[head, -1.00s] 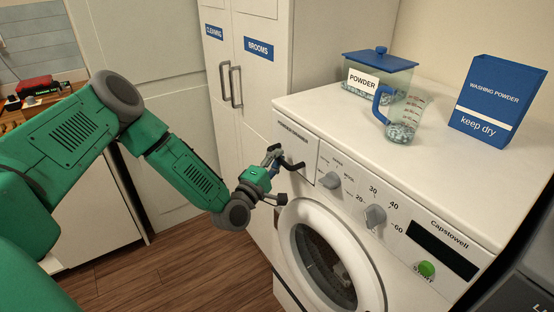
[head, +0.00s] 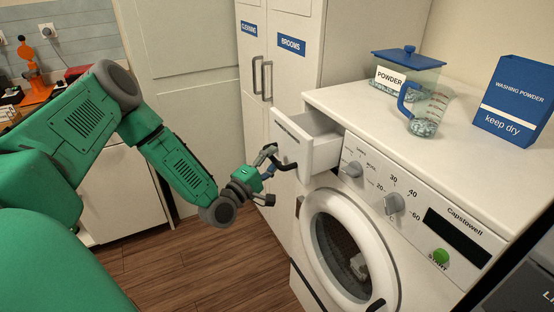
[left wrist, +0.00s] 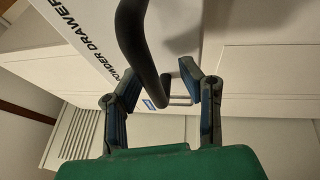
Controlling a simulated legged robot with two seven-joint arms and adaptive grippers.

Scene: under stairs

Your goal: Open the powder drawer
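The powder drawer (head: 318,150) is pulled out of the top left of the washing machine's front, and its open top shows. Its black handle (head: 286,165) is on the drawer front. My left gripper (head: 267,178) is at the handle, with its fingers spread. In the left wrist view, the handle (left wrist: 137,45) reaches between the spread fingers of my left gripper (left wrist: 160,88), nearer the left finger. The drawer front (left wrist: 75,45) with its printed label is behind. I cannot tell whether a finger touches the handle. My right gripper is not in view.
The washing machine (head: 440,165) carries a powder box (head: 405,75), a measuring jug (head: 428,115) and a washing powder carton (head: 510,100). Its round door (head: 345,245) is below the drawer. A tall cupboard (head: 300,75) stands close behind the drawer. Wooden floor (head: 220,255) is clear below my arm.

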